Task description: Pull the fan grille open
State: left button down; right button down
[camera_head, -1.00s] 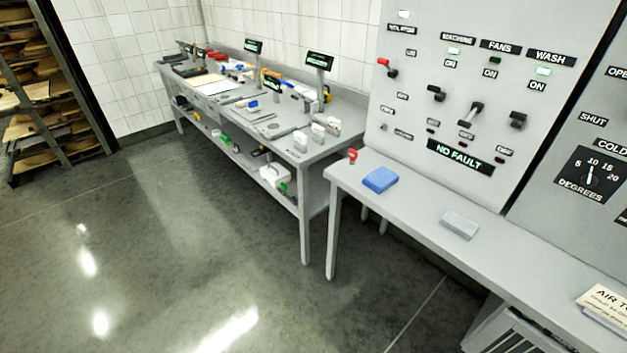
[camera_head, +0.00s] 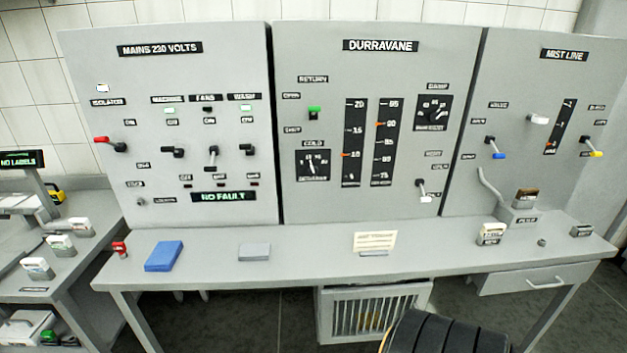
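The fan grille (camera_head: 345,318) is a grey front with upright slats on a box under the bench, right of centre at the bottom of the head view. Something yellowish shows dimly behind the slats. No handle on the grille can be made out. Neither of my grippers is in view.
The bench top (camera_head: 320,268) above carries a blue block (camera_head: 164,256), a grey block (camera_head: 254,252) and a paper card (camera_head: 375,241). The mains panel (camera_head: 80,65) has a FANS switch (camera_head: 212,156). A drawer (camera_head: 500,285) hangs at right. Dark floor shows left of the grille.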

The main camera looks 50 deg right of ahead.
aim_at(422, 290)
jog(key=z, duration=2.15)
jog(key=j, duration=0.1)
